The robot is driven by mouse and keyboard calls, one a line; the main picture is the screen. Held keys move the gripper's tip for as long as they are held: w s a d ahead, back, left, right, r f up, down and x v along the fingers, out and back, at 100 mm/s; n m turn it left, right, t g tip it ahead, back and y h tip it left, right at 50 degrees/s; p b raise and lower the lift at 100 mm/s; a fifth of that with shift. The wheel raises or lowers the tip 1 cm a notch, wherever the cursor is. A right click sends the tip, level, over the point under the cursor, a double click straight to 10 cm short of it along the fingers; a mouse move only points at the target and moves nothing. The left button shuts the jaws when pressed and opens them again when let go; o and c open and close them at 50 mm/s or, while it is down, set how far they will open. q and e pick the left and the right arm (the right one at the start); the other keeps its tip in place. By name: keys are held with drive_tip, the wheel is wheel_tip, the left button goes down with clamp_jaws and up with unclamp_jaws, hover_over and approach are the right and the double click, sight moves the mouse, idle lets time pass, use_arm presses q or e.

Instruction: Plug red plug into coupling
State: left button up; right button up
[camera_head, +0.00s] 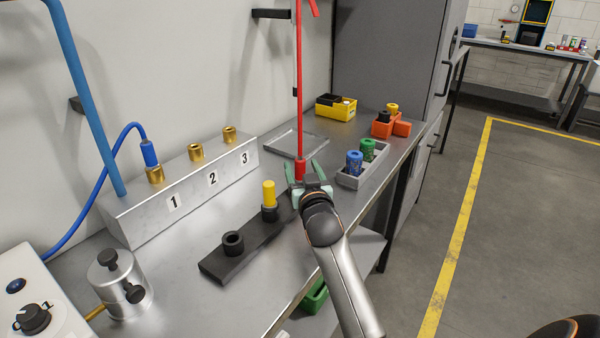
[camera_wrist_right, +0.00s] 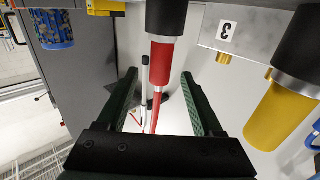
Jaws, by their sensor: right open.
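The red plug (camera_head: 300,169) has a red hose rising straight up from it. In the right wrist view the red plug (camera_wrist_right: 166,58) shows with a black socket (camera_wrist_right: 166,15) at its end. My right gripper (camera_head: 303,166) is open, its fingers to either side of the red plug; I cannot tell if they touch it. In the wrist view the gripper's (camera_wrist_right: 160,78) fingers show apart below the plug. Brass couplings stand on a metal block (camera_head: 190,190) numbered 1 to 3. A blue plug (camera_head: 150,153) sits at coupling 1 (camera_head: 155,175); coupling 2 (camera_head: 196,152) and coupling 3 (camera_head: 229,134) are empty. My left gripper is not visible.
A yellow plug (camera_head: 269,192) stands in the black holder (camera_head: 220,262), beside an empty socket (camera_head: 233,243). A grey bin (camera_head: 350,181) with blue and green parts is right of the gripper. A silver cylinder (camera_head: 122,288) stands front left. An empty tray (camera_head: 296,146) lies behind.

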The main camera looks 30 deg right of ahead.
drive_tip(key=x, duration=0.5)
drive_tip(key=shift+w+d, duration=0.15)
drive_tip(key=shift+w, duration=0.15)
clamp_jaws()
idle(0.5)
